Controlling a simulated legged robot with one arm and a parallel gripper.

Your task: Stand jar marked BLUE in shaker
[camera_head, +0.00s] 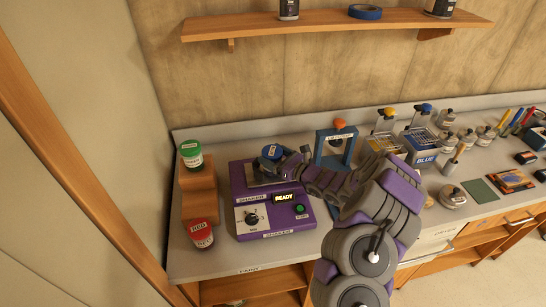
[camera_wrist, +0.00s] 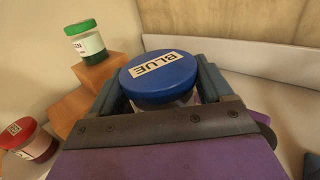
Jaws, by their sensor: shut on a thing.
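The jar marked BLUE (camera_wrist: 160,78) has a blue lid with a white label and stands upright between the fingers in the wrist view. In the head view its blue lid (camera_head: 272,152) shows over the back part of the purple shaker (camera_head: 244,190). My gripper (camera_wrist: 158,88) is shut on this jar; it also shows in the head view (camera_head: 275,160). The shaker has a dial, a green button and a lit READY sign on its front. The jar's base is hidden, so I cannot tell whether it touches the shaker.
A green-lidded jar (camera_head: 191,153) and a red-lidded jar (camera_head: 201,234) stand on orange wooden steps (camera_head: 198,181) left of the shaker. A blue frame (camera_head: 322,150) stands right of it. Bottles and a blue container (camera_head: 423,157) crowd the bench further right. A shelf (camera_head: 330,21) hangs above.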

